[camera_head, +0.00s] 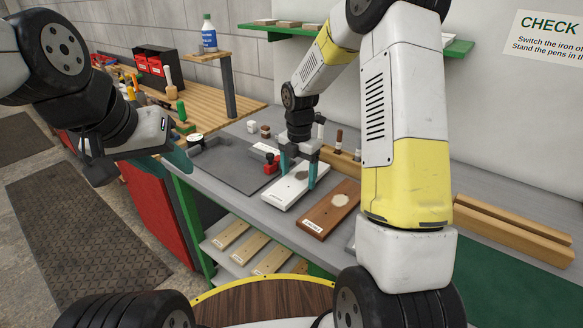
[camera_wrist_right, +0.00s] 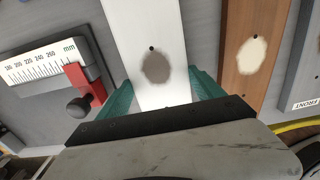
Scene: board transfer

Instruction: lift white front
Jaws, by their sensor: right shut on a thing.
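The white board (camera_head: 281,193) has a dark grey-brown round patch and lies among other boards on the grey bench in the head view. It also shows in the right wrist view (camera_wrist_right: 140,20), running up from between the fingers. My right gripper (camera_head: 298,174) is shut on the white board, with one teal finger at each long edge. I cannot tell whether the board touches the bench. My left gripper (camera_head: 178,160) is off to the left, in the air near the bench's left edge, away from the boards. Its finger gap is not clear.
A brown board (camera_head: 322,212) with a pale patch lies just right of the white one. A dark grey plate (camera_head: 232,165) and a ruler with a red clamp (camera_wrist_right: 77,82) are to the left. Wooden beams (camera_head: 510,230) lie at right. Slats sit on a lower shelf.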

